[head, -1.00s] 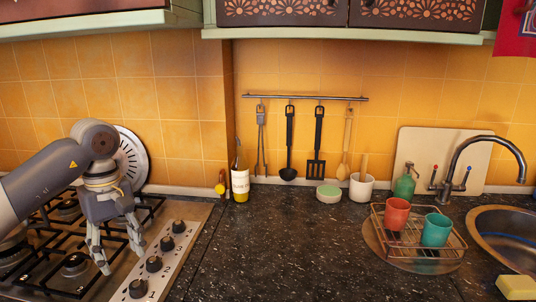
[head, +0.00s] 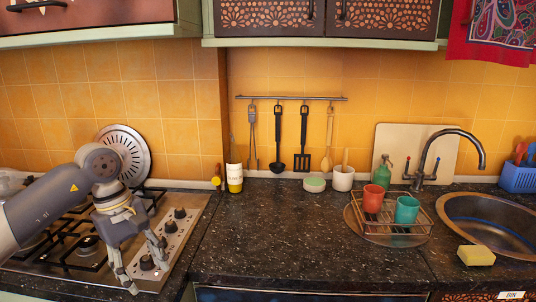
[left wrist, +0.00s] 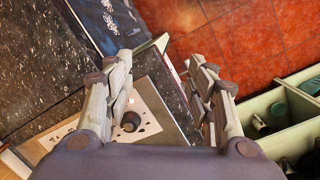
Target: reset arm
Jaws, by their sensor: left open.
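My left gripper (head: 148,268) hangs fingers down over the front of the stove's knob panel in the head view. Its fingers are apart with nothing between them. In the left wrist view the open fingers (left wrist: 165,95) show above the panel corner, with a black knob (left wrist: 142,128) beneath and the red tiled floor (left wrist: 240,45) beyond the counter edge. My right gripper is in neither view.
The stove (head: 75,240) lies under my left arm. A bottle (head: 235,178) stands by the wall. A wire rack (head: 388,222) holds a red cup (head: 373,197) and a teal cup (head: 406,210). The middle counter (head: 275,230) is clear. A green drawer (left wrist: 275,110) stands open below.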

